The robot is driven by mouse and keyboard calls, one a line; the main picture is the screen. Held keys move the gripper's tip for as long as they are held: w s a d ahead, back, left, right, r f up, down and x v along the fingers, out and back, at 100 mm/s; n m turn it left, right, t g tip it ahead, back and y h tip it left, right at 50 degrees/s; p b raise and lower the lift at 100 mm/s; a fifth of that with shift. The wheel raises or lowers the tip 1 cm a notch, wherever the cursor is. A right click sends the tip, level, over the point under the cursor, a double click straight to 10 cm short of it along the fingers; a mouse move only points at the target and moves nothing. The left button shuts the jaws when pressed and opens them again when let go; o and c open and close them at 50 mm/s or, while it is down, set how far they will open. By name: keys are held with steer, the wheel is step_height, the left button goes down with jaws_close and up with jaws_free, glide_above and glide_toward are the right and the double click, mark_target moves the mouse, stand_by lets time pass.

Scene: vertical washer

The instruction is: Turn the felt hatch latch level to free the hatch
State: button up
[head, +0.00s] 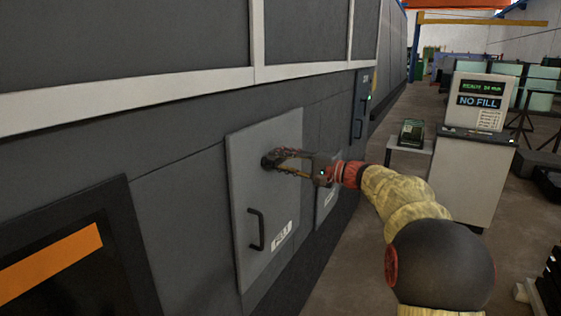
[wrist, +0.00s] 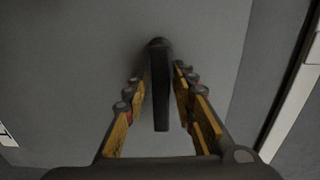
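The felt hatch (head: 250,195) is a light grey panel on the dark machine wall, and it looks closed. Its latch (head: 268,161) is a small dark piece near the panel's upper part, partly hidden by my gripper (head: 286,157) in the head view. In the wrist view the latch (wrist: 161,95) is a dark bar running from a round pivot toward the camera's lower side. My gripper (wrist: 158,80) is open, with one finger on each side of the bar. Narrow gaps show between bar and fingers. Whether the bar is level is hard to tell.
A black pull handle (head: 256,230) and a white label (head: 282,235) are on the hatch's lower part. A smaller panel (head: 328,198) lies to its right. A grey cabinet (head: 474,170) with a "NO FILL" display stands at right. Open floor lies between.

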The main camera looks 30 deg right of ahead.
steer(key=shift+o, duration=0.6)
steer(key=v, duration=1.2)
